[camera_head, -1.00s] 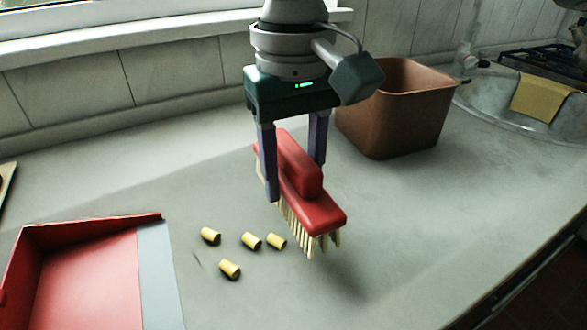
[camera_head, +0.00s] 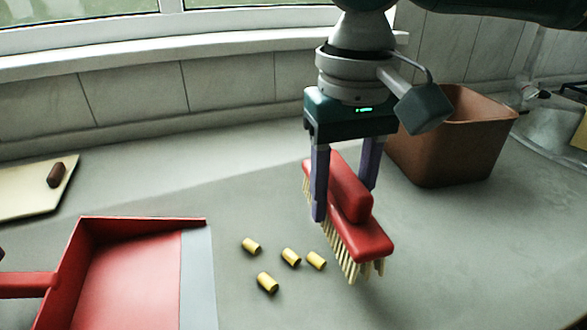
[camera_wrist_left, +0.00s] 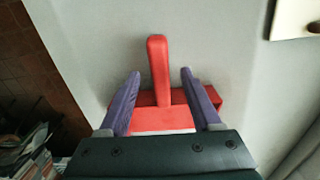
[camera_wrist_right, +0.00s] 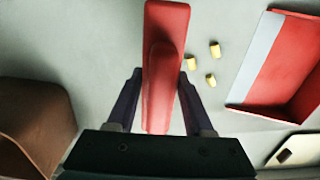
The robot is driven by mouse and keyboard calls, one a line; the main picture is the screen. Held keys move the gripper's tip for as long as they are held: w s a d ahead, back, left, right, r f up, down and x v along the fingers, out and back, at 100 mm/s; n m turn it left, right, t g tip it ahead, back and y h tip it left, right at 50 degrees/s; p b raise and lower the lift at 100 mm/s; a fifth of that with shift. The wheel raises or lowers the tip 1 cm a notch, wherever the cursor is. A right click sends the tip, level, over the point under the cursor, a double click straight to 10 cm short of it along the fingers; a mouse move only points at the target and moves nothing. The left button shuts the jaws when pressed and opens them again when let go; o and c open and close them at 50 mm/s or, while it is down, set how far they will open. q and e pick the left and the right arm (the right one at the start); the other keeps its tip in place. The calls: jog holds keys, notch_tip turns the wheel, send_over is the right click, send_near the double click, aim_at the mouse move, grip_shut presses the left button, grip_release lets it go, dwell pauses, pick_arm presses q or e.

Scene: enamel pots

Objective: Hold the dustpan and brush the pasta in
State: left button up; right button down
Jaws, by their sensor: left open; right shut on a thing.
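The red dustpan (camera_head: 130,275) lies on the counter at lower left, its grey lip facing the pasta and its handle (camera_head: 28,285) pointing left. Several yellow pasta pieces (camera_head: 290,257) lie between the lip and the brush; some also show in the right wrist view (camera_wrist_right: 211,79). My right gripper (camera_head: 345,200) is shut on the red brush (camera_head: 372,240), pale bristles down, right of the pasta. Whether the bristles touch the counter is unclear. In the left wrist view my left gripper (camera_wrist_left: 161,73) is open, with the dustpan handle (camera_wrist_left: 158,58) between its fingers in the picture; their gap in height is unclear.
A brown bin (camera_head: 455,140) stands behind and right of the brush. A pale board (camera_head: 30,198) with a small brown object (camera_head: 56,174) lies behind the dustpan. The window wall bounds the back. The counter around the pasta is clear.

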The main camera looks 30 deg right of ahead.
pick_arm(q)
jog(key=shift+f, duration=1.2)
grip_shut()
dwell(0.5)
